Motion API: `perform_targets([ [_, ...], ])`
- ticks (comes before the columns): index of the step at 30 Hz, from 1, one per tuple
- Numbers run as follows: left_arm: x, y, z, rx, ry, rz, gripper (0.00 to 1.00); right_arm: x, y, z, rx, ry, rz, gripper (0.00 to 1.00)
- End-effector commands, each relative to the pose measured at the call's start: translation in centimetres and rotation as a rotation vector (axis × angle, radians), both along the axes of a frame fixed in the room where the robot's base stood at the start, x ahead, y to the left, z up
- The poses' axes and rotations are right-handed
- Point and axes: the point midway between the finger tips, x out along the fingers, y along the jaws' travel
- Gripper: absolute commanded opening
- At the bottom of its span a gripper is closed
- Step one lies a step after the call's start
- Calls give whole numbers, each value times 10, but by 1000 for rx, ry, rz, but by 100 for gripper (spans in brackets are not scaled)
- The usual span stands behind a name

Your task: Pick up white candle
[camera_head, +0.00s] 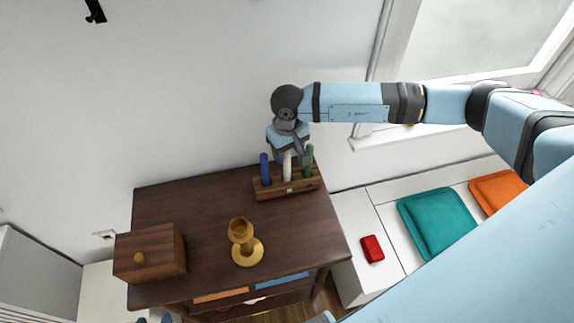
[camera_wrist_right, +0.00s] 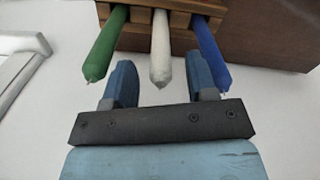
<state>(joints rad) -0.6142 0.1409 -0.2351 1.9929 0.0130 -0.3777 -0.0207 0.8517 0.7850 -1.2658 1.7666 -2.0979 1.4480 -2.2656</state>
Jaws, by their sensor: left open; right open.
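The white candle (camera_head: 287,166) stands in a wooden holder (camera_head: 300,189) on the brown cabinet, between a blue candle (camera_head: 265,168) and a green candle (camera_head: 310,159). My right gripper (camera_head: 289,150) is at the candles' upper ends, open and empty. In the right wrist view, the white candle (camera_wrist_right: 161,50) points toward the gripper (camera_wrist_right: 160,68), its tip appearing between the two spread fingers. I cannot tell how deep it sits between them. The green candle (camera_wrist_right: 105,48) and blue candle (camera_wrist_right: 210,52) lie outside the fingers. Only the fingertips of my left gripper (camera_head: 153,320) show at the bottom edge, apart and empty.
A gold candlestick (camera_head: 246,250) stands near the cabinet's front. A wooden box (camera_head: 149,252) with a round knob is at its left. The middle of the cabinet top (camera_head: 200,212) is clear. A red object (camera_head: 372,248) and a teal cushion (camera_head: 437,222) lie on the white bench.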

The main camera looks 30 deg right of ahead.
Motion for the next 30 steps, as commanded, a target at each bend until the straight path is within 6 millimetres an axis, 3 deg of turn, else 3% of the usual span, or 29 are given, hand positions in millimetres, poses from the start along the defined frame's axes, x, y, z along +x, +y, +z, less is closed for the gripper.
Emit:
perform_targets([
  [6, 0, 0, 8, -1, -3, 1, 50, 0, 1, -22, 1, 0, 0, 52],
  [13, 0, 0, 7, 0, -2, 2, 50, 1, 0, -24, 0, -1, 0, 52],
  [20, 0, 0, 6, 0, -1, 2, 50, 1, 0, -23, 0, -1, 0, 0],
  [30, 0, 0, 6, -1, 0, 3, 50, 1, 0, -21, 1, -2, 0, 0],
])
